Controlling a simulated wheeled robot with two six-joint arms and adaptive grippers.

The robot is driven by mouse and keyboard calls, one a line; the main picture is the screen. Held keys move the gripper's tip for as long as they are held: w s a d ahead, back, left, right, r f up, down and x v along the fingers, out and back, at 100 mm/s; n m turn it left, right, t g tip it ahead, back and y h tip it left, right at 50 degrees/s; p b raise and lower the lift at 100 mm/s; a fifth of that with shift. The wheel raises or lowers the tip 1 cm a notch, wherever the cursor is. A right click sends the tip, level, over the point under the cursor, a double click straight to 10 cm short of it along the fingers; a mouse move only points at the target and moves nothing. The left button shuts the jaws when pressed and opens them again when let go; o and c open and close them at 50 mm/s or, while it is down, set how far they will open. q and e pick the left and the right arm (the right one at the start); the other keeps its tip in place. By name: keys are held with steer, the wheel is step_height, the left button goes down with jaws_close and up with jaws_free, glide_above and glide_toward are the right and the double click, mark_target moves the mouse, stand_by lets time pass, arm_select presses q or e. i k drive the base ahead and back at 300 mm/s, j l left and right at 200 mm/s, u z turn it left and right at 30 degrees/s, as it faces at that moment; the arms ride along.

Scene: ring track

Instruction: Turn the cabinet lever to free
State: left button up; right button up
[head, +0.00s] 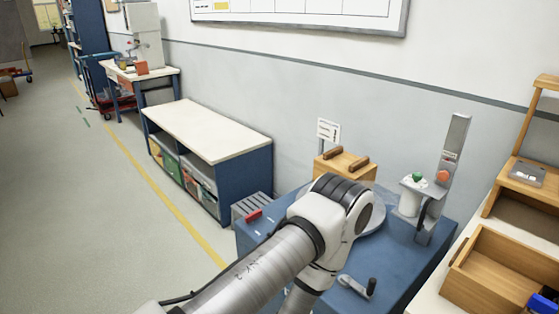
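A blue cabinet (412,262) stands at the lower right, partly covered by one of my arms. A small crank-like lever (357,287) with a dark knob lies on its top near the front, at the bottom of the view. A small red part (254,215) shows at the cabinet's left edge; I cannot tell whether it is a lever. My arm reaches in from the bottom left and bends over the cabinet, its last visible link going down out of the frame. Neither gripper shows.
On the cabinet stand a wooden block with two handles (342,164) and a grey upright post (454,150) with an orange button and a green-topped part. A wooden tray (500,272) is at right. A white-topped bench (210,130) stands behind left. The floor at left is clear.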

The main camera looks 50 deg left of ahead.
mark_target(249, 219)
steer(key=u, duration=1.65)
steer(key=z, duration=0.2)
steer(key=i+j+z, duration=0.2)
steer(key=z, duration=0.25)
steer(key=i+j+z, duration=0.15)
steer(key=j+z, duration=0.25)
steer(key=i+j+z, duration=0.15)
steer(key=z, duration=0.3)
steer(key=i+j, duration=0.1)
steer(key=j, duration=0.3)
steer(key=i+j, duration=0.1)
steer(key=j, duration=0.25)
steer(key=j+z, duration=0.1)
steer(key=j, duration=0.3)
steer(key=i, duration=0.05)
